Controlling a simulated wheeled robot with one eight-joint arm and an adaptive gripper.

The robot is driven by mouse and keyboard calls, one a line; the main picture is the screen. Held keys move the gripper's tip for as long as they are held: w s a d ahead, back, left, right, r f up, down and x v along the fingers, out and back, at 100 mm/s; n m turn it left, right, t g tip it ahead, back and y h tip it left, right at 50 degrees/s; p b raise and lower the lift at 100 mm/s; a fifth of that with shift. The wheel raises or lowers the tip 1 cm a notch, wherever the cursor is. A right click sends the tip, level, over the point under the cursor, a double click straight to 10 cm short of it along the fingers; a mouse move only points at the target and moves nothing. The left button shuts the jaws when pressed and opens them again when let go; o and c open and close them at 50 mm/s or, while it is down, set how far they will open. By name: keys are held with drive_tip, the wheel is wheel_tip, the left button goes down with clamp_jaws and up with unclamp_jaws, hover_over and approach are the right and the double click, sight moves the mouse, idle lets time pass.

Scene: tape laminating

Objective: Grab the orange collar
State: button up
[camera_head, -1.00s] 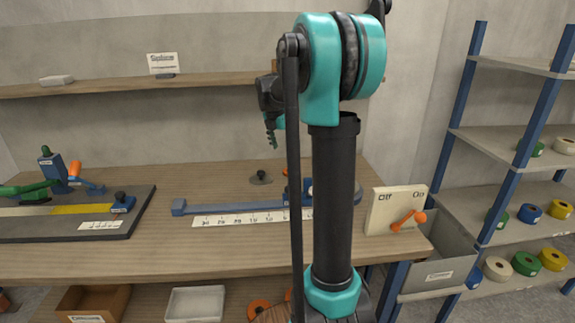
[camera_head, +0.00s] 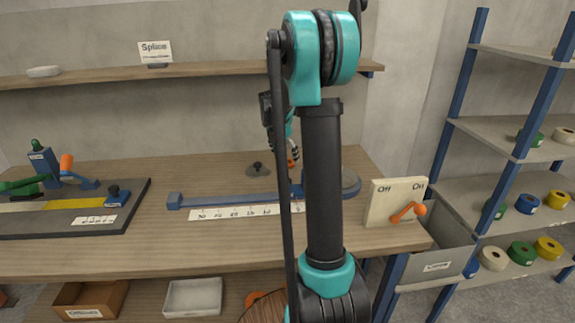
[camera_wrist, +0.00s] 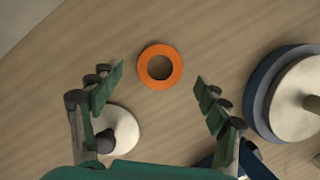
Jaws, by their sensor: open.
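The orange collar (camera_wrist: 160,49) is a flat ring with a round hole, lying on the wooden bench in the wrist view. My gripper (camera_wrist: 158,80) is open, with its two dark green fingers apart. The collar shows between and slightly beyond the fingertips, touching neither finger in this view. How high my gripper is above the bench is hard to tell. In the head view my arm hides much of this area; a small orange patch (camera_head: 292,160) shows beside my gripper (camera_head: 283,150).
A pale disc with a black knob (camera_wrist: 124,126) sits by the left finger. A large round blue and pale piece (camera_wrist: 292,100) stands to the right. In the head view, the bench (camera_head: 150,255) also holds a blue bar with a scale (camera_head: 230,201) and an Off/On switch box (camera_head: 384,205).

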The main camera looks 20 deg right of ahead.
drive_tip(key=shift+x, duration=1.1)
drive_tip(key=c, duration=1.1)
drive_tip(key=shift+r, duration=0.1)
drive_tip(key=shift+c, duration=0.2)
